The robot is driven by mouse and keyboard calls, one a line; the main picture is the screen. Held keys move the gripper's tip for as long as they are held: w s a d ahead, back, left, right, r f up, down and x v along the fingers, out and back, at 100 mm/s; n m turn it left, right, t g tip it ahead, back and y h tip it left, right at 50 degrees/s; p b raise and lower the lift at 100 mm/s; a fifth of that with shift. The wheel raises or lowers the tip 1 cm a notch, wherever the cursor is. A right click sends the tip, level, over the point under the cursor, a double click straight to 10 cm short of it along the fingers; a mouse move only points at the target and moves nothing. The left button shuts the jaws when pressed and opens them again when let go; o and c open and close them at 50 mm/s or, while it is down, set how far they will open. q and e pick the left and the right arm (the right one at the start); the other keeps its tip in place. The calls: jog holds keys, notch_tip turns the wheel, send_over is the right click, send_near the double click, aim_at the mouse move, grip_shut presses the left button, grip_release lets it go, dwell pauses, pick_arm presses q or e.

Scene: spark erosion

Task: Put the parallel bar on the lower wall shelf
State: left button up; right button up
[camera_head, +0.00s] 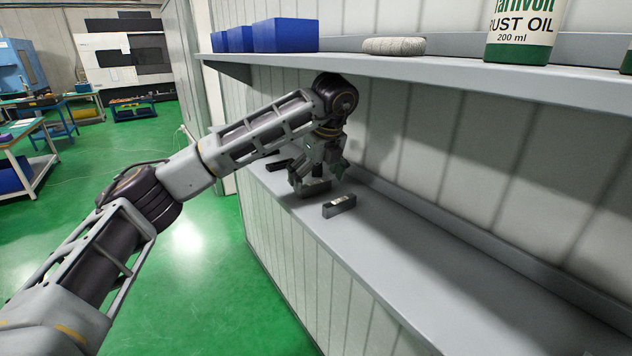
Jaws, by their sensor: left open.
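The lower wall shelf (430,262) is a long grey ledge along the panelled wall. My left gripper (316,176) reaches in over its far end, pointing down, with its jaws open. A grey block (315,189) lies on the shelf right under the fingers; whether they touch it I cannot tell. A small dark grey bar with a light mark (339,206) lies just in front of it, apart from the gripper. A darker bar (279,164) lies behind, partly hidden by my arm. I cannot tell which of these is the parallel bar. My right gripper is not in view.
An upper shelf (470,76) overhangs the lower one. It carries blue bins (285,35), a pale rounded object (394,46) and a rust oil bottle (524,30). The near stretch of the lower shelf is clear. Green floor lies to the left.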

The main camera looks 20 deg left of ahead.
aim_at(341, 202)
pick_arm(q)
jog(key=shift+r, duration=0.2)
jog(key=s+d+b, duration=0.1)
jog(key=s+d, duration=0.3)
jog(key=d, duration=0.1)
jog(key=s+d+b, duration=0.1)
jog(key=s+d, duration=0.2)
jog(key=shift+d+b, duration=0.15)
jog(key=shift+b, duration=0.2)
jog(key=shift+s+d, duration=0.4)
jog(key=shift+d, duration=0.15)
